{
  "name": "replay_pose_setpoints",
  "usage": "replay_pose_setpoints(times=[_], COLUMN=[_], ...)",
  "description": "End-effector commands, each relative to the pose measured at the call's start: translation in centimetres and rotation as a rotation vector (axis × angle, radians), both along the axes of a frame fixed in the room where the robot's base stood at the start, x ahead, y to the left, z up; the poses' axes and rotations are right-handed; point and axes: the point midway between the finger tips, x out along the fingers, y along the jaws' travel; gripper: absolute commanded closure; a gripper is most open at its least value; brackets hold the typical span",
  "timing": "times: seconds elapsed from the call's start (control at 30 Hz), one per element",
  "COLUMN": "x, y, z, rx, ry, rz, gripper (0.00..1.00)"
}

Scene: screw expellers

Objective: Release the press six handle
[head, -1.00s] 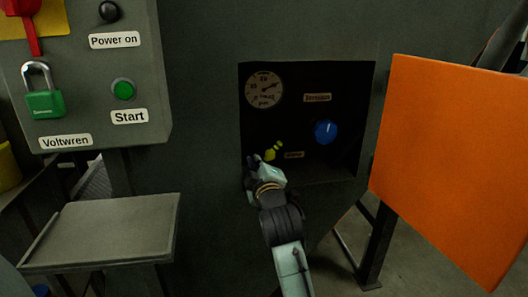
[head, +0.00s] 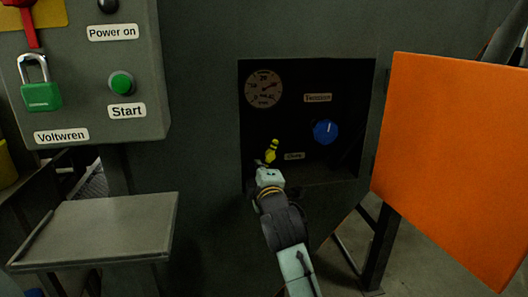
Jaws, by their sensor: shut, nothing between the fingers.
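A small yellow handle (head: 272,152) stands in the dark recessed panel (head: 350,170), just above a small label at the panel's lower middle. It leans slightly to the right. My gripper (head: 265,163) is at the recess's lower left, just below and in front of the handle. Its fingers are shut and hold nothing. They look close to the handle's lower end, but I cannot tell whether they touch it. The handle's base is partly hidden by my gripper.
The recess also holds a round gauge (head: 265,88) and a blue knob (head: 325,132). An orange door (head: 450,150) stands open at the right. At the left are a grey control box (head: 140,65) with a green padlock (head: 41,96), and a metal shelf (head: 100,230) below.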

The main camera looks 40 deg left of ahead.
Motion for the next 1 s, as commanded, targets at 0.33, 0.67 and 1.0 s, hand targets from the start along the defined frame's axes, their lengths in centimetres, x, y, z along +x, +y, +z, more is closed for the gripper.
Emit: replay_pose_setpoints(times=[0.33,0.67,1.0], x=[0.25,0.34,0.39], y=[-0.19,-0.26,-0.3], z=[-0.4,-0.61,-0.74], rx=[-0.056,-0.054,-0.054], ry=[-0.064,-0.062,-0.06], rz=[-0.003,-0.003,-0.003], gripper=[1.0,1.0,1.0])
